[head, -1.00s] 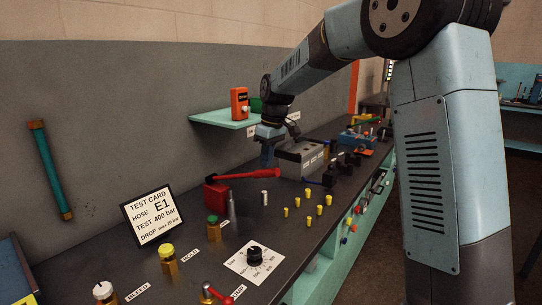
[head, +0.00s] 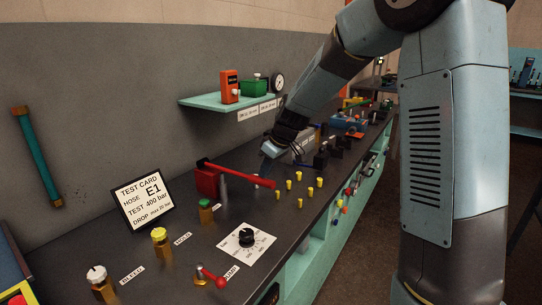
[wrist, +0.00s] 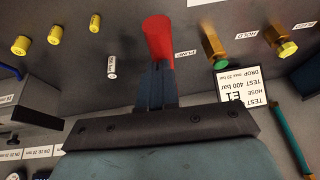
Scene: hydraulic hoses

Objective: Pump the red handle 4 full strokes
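The red handle (head: 240,173) is a long bar on the red pump block (head: 206,181) on the bench. It slopes down to the right, with its thick end low over the bench top. My gripper (head: 268,166) is at that end, pointing down from above. In the wrist view the fingers (wrist: 157,85) are close together, with the red handle's end (wrist: 158,38) at their tips.
Several yellow caps (head: 298,175) stand right of the handle. A test card (head: 143,202), green valve (head: 206,211), dial plate (head: 246,243) and small red-levered valve (head: 210,276) are in front. A grey block (head: 305,146) stands behind my gripper. A shelf (head: 215,104) hangs on the wall.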

